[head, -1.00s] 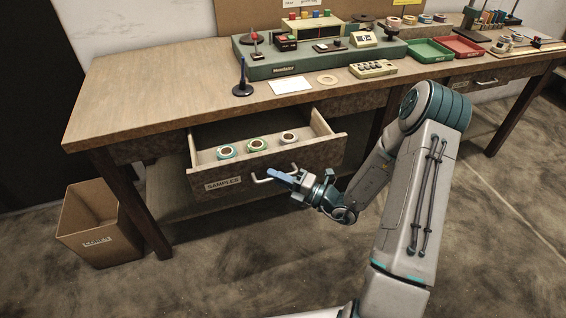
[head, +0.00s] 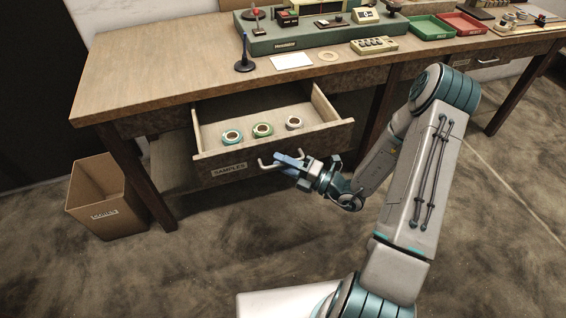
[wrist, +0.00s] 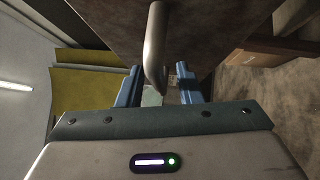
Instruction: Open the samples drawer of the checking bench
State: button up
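The samples drawer (head: 229,169) of the checking bench (head: 150,75) is pulled well out, with its label on the front. The metal handle (head: 264,163) sticks out from the drawer front. My gripper (head: 285,160) is at the handle. In the wrist view the handle (wrist: 156,45) lies between the two blue fingers (wrist: 158,86), which stand apart with a visible gap beside the bar.
A cardboard bin (head: 105,200) stands on the floor left of the bench. The benchtop holds a dark stand (head: 244,64), a white card (head: 291,61), a green machine (head: 285,43), and green (head: 431,28) and red (head: 461,22) trays.

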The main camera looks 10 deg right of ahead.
jog(key=shift+d, duration=0.1)
jog(key=v, duration=1.3)
jog(key=shift+s+d, duration=0.25)
jog(key=shift+d, duration=0.05)
jog(key=shift+p, duration=0.3)
jog(key=s+a+r+n+g+h+p, duration=0.4)
jog(key=r+n+g, duration=0.35)
jog(key=n, duration=0.45)
jog(key=s+a+r+n+g+h+p, duration=0.2)
jog(key=s+a+r+n+g, duration=0.3)
jog(key=r+n, duration=0.45)
jog(key=s+d+r+n+t+h+p, duration=0.1)
jog(key=d+r+n+t+h+p, duration=0.1)
jog(key=r+n+h, duration=0.3)
jog(key=s+d+r+n+t+h+p, duration=0.1)
jog(key=r+n+h+p, duration=0.3)
jog(key=r+n, duration=0.6)
jog(key=d+n+t+h, duration=0.1)
jog(key=n, duration=0.3)
jog(key=shift+s+d+t, duration=0.35)
jog(key=shift+s+d, duration=0.05)
